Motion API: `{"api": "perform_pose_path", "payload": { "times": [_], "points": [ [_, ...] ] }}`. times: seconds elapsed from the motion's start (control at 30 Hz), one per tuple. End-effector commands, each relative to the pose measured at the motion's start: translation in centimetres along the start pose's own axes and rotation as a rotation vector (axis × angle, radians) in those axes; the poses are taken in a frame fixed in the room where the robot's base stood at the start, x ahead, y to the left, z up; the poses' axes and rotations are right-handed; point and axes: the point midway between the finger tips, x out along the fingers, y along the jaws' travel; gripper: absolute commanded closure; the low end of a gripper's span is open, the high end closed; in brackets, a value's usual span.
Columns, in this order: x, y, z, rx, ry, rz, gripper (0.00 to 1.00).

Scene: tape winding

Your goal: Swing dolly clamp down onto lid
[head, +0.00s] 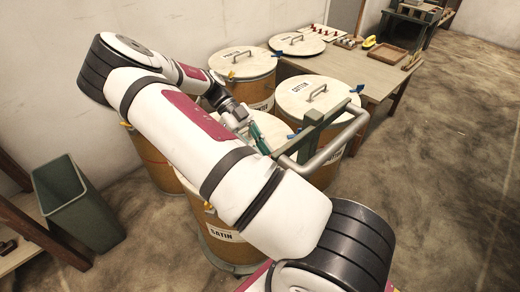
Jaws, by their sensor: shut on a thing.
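My arm crosses the head view and hides much of the middle. My gripper (250,124) is shut on a small green part (260,141), which looks like the grip of the dolly clamp. It is above a pale drum lid (271,126), partly hidden behind my arm. I cannot tell whether the clamp touches this lid. Beside it stands the dolly's green frame (312,114) with a bent grey tube handle (345,130). A front drum labelled SATIN (222,233) stands low in the view, its top covered by my arm.
More lidded drums stand close by, one at the back (243,63) and one labelled COTTON (308,91). A green bin (77,204) stands left. The floor at right is clear.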

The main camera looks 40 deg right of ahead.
Motion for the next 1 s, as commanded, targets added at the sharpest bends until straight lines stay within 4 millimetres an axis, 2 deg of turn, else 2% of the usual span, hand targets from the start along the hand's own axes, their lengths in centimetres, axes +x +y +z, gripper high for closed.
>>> {"api": "perform_pose_path", "payload": {
  "times": [0.03,0.1,0.2,0.27,0.33,0.37,0.43,0.47,0.5,0.53,0.87,1.0],
  "points": [
    [1.2,-0.2,-0.2,0.008,0.022,0.016,1.00],
    [1.2,-0.2,-0.2,0.008,0.023,0.016,0.98],
    [1.2,-0.2,-0.2,0.008,0.024,0.017,0.77],
    [1.2,-0.2,-0.2,0.008,0.025,0.018,0.73],
    [1.2,-0.2,-0.2,0.008,0.025,0.018,0.65],
    [1.2,-0.1,-0.3,0.008,0.026,0.018,0.58],
    [1.2,-0.1,-0.3,0.008,0.025,0.017,0.37],
    [1.1,-0.1,-0.3,0.008,0.024,0.017,0.24],
    [1.1,-0.1,-0.3,0.008,0.023,0.016,0.07],
    [1.0,-0.1,-0.3,0.008,0.023,0.015,0.02],
    [0.8,-0.1,-0.3,0.007,0.018,0.012,0.02],
    [0.1,-0.1,-0.3,0.007,0.016,0.010,0.02]
  ]
}}
